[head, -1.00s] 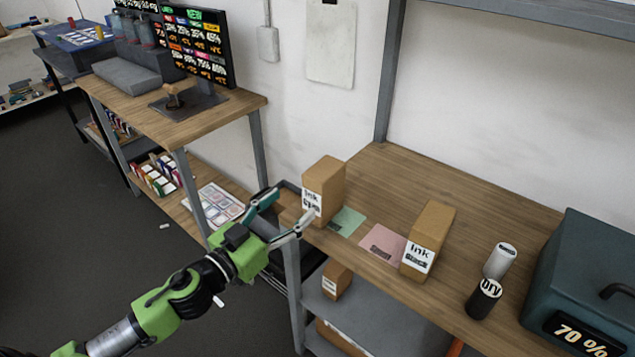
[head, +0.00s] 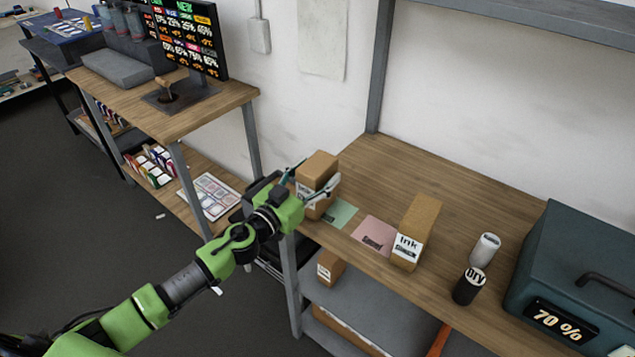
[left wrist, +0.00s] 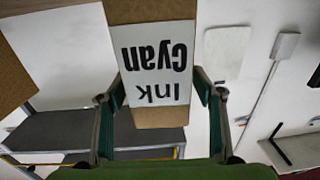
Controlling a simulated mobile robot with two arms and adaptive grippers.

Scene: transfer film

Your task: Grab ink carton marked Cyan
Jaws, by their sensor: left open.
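The Cyan ink carton (head: 319,168) is a brown box standing upright at the left end of the wooden bench. In the left wrist view its white label (left wrist: 156,65) reads "Ink Cyan" upside down. My left gripper (head: 311,183) is open, with one finger on each side of this carton; it also shows in the left wrist view (left wrist: 160,105). I cannot tell whether the fingers touch it. A second ink carton (head: 417,225) stands further right on the bench, its label's lower word too small to read surely. My right gripper is not in view.
A green card (head: 341,212) and a pink card (head: 374,235) lie between the cartons. A white cylinder (head: 485,249), a black "Dry" cylinder (head: 468,287) and a teal "70 %" machine (head: 590,262) stand at the right. Another small carton (head: 330,267) sits on the lower shelf.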

